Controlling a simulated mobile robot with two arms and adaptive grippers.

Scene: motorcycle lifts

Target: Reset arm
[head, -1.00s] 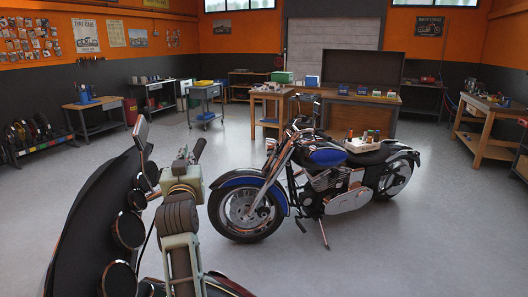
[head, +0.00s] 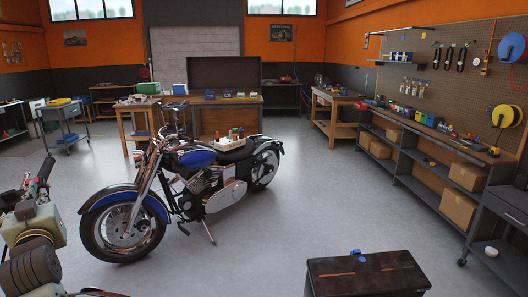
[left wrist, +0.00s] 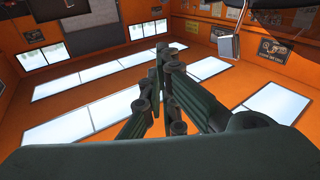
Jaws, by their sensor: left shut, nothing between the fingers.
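In the left wrist view my left gripper (left wrist: 165,72) points up toward the orange ceiling and its skylights. Its dark jointed fingers are shut together with nothing between them. My right gripper is not in view.
A black box with a worn wooden-looking top (head: 366,275) stands in the near right foreground. A long workbench (head: 440,140) with shelves and cartons runs along the right wall. A wooden bench (head: 200,113) stands behind the motorcycle. Grey floor (head: 310,205) is clear between motorcycle and shelves.

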